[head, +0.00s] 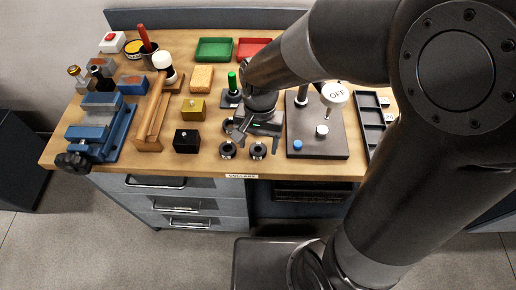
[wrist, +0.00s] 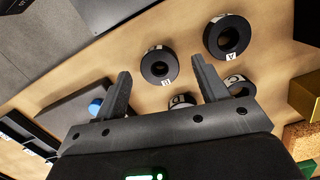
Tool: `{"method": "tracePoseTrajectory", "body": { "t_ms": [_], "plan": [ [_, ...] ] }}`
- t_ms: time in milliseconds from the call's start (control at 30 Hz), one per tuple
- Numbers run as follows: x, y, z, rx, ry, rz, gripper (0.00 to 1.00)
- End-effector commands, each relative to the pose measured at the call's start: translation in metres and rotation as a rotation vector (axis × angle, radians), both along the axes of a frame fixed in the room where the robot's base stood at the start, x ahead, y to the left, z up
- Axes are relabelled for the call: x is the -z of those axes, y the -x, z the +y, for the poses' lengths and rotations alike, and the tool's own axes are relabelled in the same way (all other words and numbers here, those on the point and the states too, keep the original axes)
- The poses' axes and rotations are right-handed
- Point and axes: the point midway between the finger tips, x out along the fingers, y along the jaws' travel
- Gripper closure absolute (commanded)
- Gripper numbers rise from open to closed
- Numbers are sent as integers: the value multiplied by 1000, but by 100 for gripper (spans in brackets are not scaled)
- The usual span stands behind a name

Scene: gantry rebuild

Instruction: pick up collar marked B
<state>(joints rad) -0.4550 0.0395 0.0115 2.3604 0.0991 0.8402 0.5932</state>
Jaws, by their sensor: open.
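The collar marked B (wrist: 147,61) is a black ring with a white label, lying flat on the bench. In the wrist view it lies between the tips of my gripper (wrist: 162,70), not gripped. In the head view it seems to be the right one of two front collars (head: 258,156). My gripper (head: 255,141) is open and empty, just above and behind it. Collar A (wrist: 212,38) lies beside it. Collar C (wrist: 248,86) and a collar that seems marked D (wrist: 174,110) are partly hidden by my gripper.
A dark plate (head: 310,140) with a blue button (head: 298,145) lies to the right. Black (head: 187,141) and yellow (head: 193,110) blocks stand to the left, beside a wooden mallet and a blue vise (head: 98,125). The bench's front edge (head: 200,172) is close to the front collars.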

Motion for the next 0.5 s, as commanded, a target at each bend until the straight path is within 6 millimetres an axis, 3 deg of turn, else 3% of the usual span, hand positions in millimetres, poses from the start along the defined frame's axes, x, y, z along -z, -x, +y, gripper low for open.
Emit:
{"method": "tracePoseTrajectory", "body": {
  "t_ms": [100,333,500],
  "plan": [
    [10,1,0,0,0,1,34],
    [12,1,0,0,0,0,34],
    [12,1,0,0,0,-1,46]
  ]
}}
